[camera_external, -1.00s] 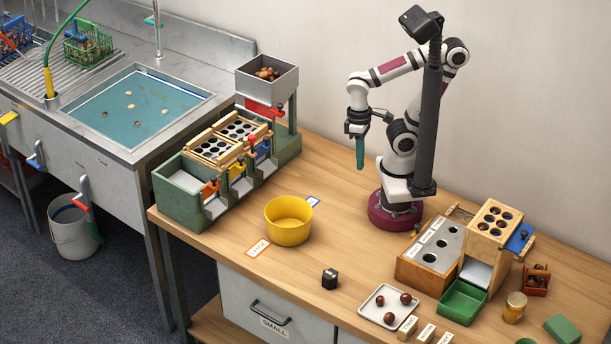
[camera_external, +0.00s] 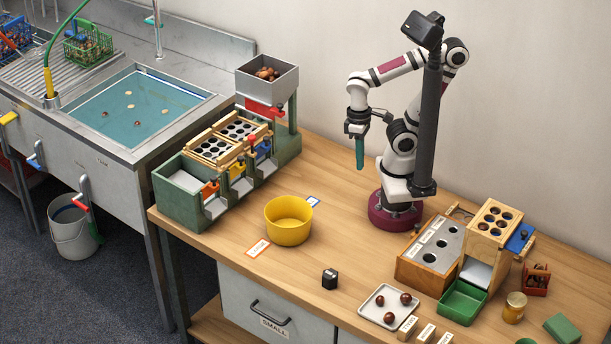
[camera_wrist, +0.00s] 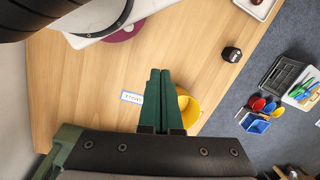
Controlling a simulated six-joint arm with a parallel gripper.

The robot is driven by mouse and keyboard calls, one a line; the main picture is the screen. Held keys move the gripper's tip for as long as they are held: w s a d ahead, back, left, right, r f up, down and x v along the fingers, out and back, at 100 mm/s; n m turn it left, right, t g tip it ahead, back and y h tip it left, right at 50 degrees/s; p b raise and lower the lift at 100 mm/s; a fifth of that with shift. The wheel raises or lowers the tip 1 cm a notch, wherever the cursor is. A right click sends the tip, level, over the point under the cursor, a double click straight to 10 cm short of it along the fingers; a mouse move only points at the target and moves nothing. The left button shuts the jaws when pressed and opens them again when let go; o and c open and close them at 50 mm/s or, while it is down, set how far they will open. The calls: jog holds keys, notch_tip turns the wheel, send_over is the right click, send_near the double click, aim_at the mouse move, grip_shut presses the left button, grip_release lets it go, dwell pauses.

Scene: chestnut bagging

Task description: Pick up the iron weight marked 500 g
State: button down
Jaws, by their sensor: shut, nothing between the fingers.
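The iron weight (camera_external: 330,279) is a small black block standing on the bench near its front edge, right of the yellow bowl. Its marking is too small to read. It also shows in the wrist view (camera_wrist: 232,54), at the upper right. My gripper (camera_external: 359,166) hangs in the air above the back of the bench, pointing down, apart from the weight and well behind it. In the wrist view the two green fingers (camera_wrist: 160,72) lie together with nothing between them.
A yellow bowl (camera_external: 289,238) stands left of the weight. A white tray (camera_external: 371,313) with brown chestnuts lies to its right. A wooden block with holes (camera_external: 416,275) and a green tray (camera_external: 447,309) stand farther right. The bench between my gripper and the weight is clear.

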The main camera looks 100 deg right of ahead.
jog(key=shift+c, duration=1)
grip_release()
